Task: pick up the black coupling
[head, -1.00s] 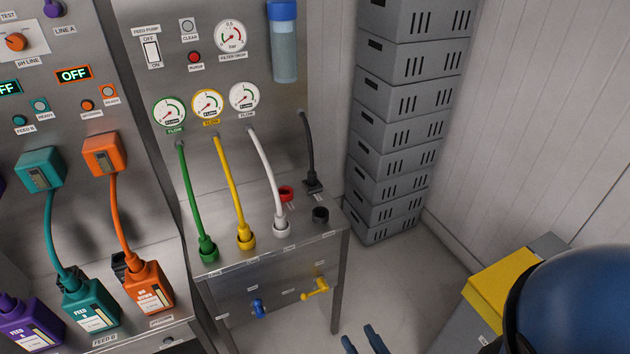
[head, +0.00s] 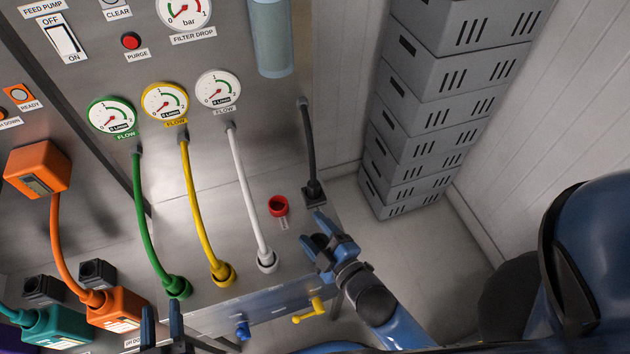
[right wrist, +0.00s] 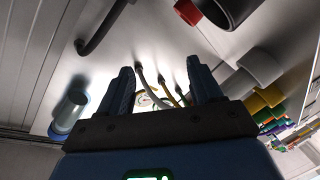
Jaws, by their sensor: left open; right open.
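The black coupling (right wrist: 235,10) is a dark hollow cylinder at the top edge of the right wrist view, partly cut off. It lies above and to the right of my right gripper's fingers (right wrist: 163,80), not between them. In the head view my right gripper (head: 315,227) is at the front right corner of the steel bench, open, and hides most or all of the coupling. I cannot tell whether they touch. My left gripper (head: 162,312) is open and empty at the bottom edge, left of the yellow valve.
Green (head: 150,230), yellow (head: 200,210) and white (head: 247,195) hoses rise to gauges. A black cable (head: 309,145) ends in a black fitting. Grey crates (head: 430,110) stand back right. A yellow valve handle (head: 310,310) juts from the front.

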